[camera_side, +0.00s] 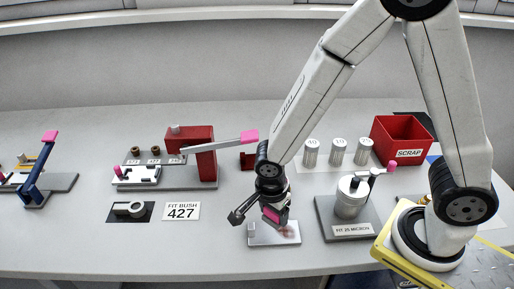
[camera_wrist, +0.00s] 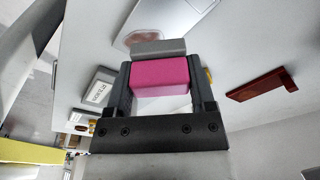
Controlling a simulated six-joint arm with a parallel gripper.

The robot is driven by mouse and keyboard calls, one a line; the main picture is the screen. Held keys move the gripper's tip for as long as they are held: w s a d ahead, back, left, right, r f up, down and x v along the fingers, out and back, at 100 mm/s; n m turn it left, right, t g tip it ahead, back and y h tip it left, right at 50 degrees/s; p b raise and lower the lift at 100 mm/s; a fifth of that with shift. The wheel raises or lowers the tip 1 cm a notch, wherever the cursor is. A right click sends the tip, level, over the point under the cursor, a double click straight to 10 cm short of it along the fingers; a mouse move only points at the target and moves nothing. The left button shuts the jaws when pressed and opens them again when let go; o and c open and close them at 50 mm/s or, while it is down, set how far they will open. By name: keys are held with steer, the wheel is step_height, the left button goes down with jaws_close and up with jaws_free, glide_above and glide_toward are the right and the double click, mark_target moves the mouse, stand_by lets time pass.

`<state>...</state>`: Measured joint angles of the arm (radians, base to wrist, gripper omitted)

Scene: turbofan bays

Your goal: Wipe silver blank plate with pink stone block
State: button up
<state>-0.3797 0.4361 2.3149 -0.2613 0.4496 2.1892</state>
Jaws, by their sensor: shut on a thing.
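The pink stone block (camera_wrist: 160,75) is held between the two fingers of my gripper (camera_wrist: 161,88) in the wrist view. In the side view the pink block (camera_side: 271,214) shows at the tip of my gripper (camera_side: 262,214), tilted. The silver blank plate (camera_side: 262,237) lies on the table just below my gripper, with a small upright part at its left edge. The block is above or at the plate's upper part; I cannot tell whether it touches. A faint reddish patch shows on the plate's right side.
A "FIT 25 MICRON" base (camera_side: 346,229) with a silver canister stands close to the right. A red press with a pink-tipped lever (camera_side: 203,150) stands behind left. A red scrap bin (camera_side: 402,139) and silver cylinders (camera_side: 338,151) stand behind.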

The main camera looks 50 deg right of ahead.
mark_target(299, 230)
steer(key=shift+f, duration=1.95)
steer(key=shift+s+d+f, duration=0.55)
steer(key=shift+d+f, duration=0.05)
steer(key=shift+c, duration=0.6)
steer(key=shift+s+d, duration=0.8)
steer(key=shift+d, duration=0.05)
jaws_close()
steer(key=shift+s+d+f, duration=0.1)
steer(key=shift+s+d, duration=0.9)
steer(key=shift+w+a, duration=1.1)
steer(key=shift+w, duration=0.05)
steer(key=shift+w+a, duration=0.45)
steer(key=shift+a, duration=0.1)
steer(key=shift+w+a, duration=0.8)
steer(key=shift+w+d+f, duration=0.1)
steer(key=shift+w+d, duration=0.1)
steer(key=shift+w, duration=0.05)
steer(key=shift+s+d, duration=1.1)
steer(key=shift+s, duration=0.05)
steer(key=shift+s+d, duration=1.3)
steer(key=shift+w+a, duration=2.4)
steer(key=shift+a, duration=0.05)
steer(key=shift+s+r, duration=0.1)
steer(key=shift+r, duration=4.15)
